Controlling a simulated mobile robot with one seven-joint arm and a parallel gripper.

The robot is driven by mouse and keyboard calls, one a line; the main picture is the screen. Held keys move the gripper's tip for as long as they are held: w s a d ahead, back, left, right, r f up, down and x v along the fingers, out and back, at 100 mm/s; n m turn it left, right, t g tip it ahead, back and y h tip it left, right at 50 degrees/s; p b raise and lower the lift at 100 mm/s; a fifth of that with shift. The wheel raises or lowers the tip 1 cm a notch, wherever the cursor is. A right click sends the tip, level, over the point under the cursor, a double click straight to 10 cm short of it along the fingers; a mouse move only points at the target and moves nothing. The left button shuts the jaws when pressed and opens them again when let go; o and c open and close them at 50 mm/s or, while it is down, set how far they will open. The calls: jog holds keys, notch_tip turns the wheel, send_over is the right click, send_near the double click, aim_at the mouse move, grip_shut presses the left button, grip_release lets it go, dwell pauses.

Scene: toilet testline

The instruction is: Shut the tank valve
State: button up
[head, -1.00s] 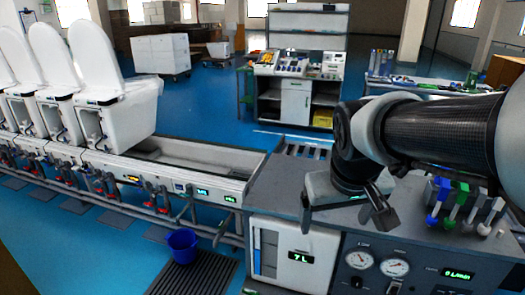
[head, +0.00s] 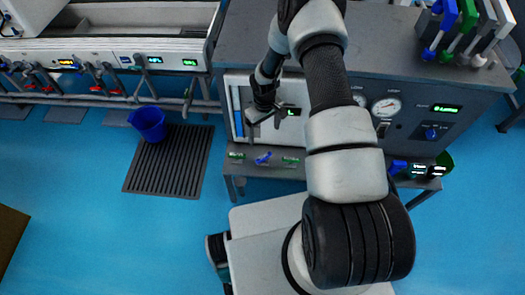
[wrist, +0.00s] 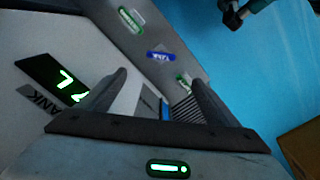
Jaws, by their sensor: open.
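The tank unit (head: 290,145) is a white box with a dark display; in the wrist view its display (wrist: 52,78) reads 7 L beside a partly visible "TANK" label. A small blue handle (head: 262,158) sits on the ledge below it, between two green-lit labels. A blue piece with white marks (wrist: 160,56) shows on that ledge in the wrist view. I cannot tell for certain which part is the tank valve. My gripper (head: 264,119) is open and empty in front of the tank unit, above the ledge. Its spread fingers also show in the wrist view (wrist: 153,85).
Gauges (head: 385,107) and a blue knob (head: 431,133) are on the panel to the right. Coloured levers (head: 455,30) stand on top. A blue bucket (head: 148,122) and dark floor grate (head: 170,160) are at left. The blue floor in front is mostly clear.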

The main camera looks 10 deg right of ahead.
aim_at(264, 157)
notch_tip(264, 157, down, 18)
jog(key=shift+s+r+b, duration=0.1)
jog(key=shift+b, duration=1.1)
jog(key=c, duration=1.1)
jog(key=shift+o, duration=0.2)
jog(key=shift+b, duration=0.3)
jog(key=m+b, duration=0.2)
jog(key=shift+f+m, duration=0.2)
jog(key=shift+m, duration=0.2)
jog(key=m+b, duration=0.4)
jog(key=m, duration=0.1)
jog(key=shift+r, duration=0.15)
jog(key=shift+m, duration=0.3)
